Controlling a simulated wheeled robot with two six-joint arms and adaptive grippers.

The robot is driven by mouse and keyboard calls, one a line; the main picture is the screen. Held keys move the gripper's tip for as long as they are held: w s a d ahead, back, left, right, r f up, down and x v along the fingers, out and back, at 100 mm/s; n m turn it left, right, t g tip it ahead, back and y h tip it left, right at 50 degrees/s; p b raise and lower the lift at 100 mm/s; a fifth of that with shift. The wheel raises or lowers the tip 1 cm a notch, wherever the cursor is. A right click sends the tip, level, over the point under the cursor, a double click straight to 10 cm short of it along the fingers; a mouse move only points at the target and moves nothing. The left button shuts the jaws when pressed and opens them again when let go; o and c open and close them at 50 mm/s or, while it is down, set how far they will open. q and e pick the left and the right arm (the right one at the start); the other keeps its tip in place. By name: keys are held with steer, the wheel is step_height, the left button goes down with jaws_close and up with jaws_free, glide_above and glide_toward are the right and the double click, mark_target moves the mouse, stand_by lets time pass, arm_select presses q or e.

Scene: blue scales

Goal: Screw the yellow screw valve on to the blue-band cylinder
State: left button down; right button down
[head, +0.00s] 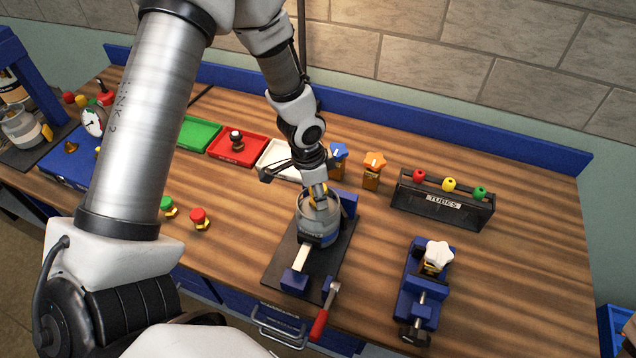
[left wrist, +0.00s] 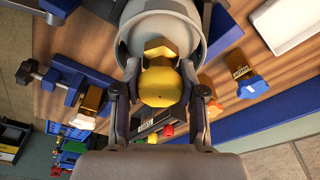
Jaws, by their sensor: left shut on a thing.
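My left gripper (head: 319,194) comes down from above over the grey cylinder (head: 318,226). It is shut on the yellow screw valve (left wrist: 160,86), whose round yellow knob sits between the two fingers (left wrist: 160,74) in the left wrist view. The valve's brass hex part points at the cylinder top (left wrist: 158,22), inside its grey collar. I cannot tell whether the threads are engaged. The cylinder stands in a blue clamp on a black base plate (head: 276,262). Its band is mostly hard to make out. My right gripper is out of view.
A red-handled lever (head: 320,322) juts out at the clamp's front. A blue vice (head: 409,300) holds a white-topped valve to the right. Loose green (head: 167,204) and red (head: 198,216) valves lie left.

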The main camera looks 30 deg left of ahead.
arm_select(q)
steer(key=m, duration=0.3)
steer(key=shift+f, duration=0.1)
steer(key=shift+f+m+g+b, duration=0.15)
steer(key=shift+m+g+b, duration=0.15)
steer(key=shift+m, duration=0.2)
steer(key=shift+m+h+b, duration=0.3)
steer(key=shift+m+b, duration=0.55)
steer(key=shift+m, duration=0.15)
steer(key=shift+m+b, duration=0.4)
steer(key=shift+m, duration=0.4)
steer(key=c, duration=0.6)
jaws_free()
